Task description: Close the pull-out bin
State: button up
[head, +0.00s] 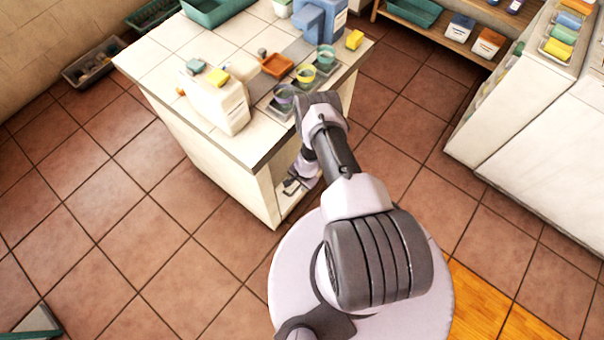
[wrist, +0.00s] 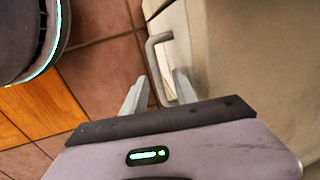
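The pull-out bin's pale front (wrist: 177,38) shows in the wrist view, low beside a beige cabinet side (wrist: 255,70). A grey bar handle (wrist: 152,62) is fixed to it. My gripper (wrist: 160,80) is open, with one finger on each side of the handle's lower part as seen in this view. I cannot tell whether either finger touches it. In the head view, my gripper (head: 293,184) is low at the end of the tiled counter (head: 225,47). My arm hides most of the bin there, so how far it stands out is unclear.
A white cabinet (head: 545,125) stands to the right. The tiled floor (head: 130,200) left of the counter is mostly clear.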

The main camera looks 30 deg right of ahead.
notch_tip(320, 180, up, 15)
jog(key=s+p, duration=0.2)
jog(key=p, duration=0.9)
jog(key=shift+s+d+r+p, duration=0.15)
jog(key=shift+s+d+p, duration=0.2)
jog(key=shift+d, duration=0.1)
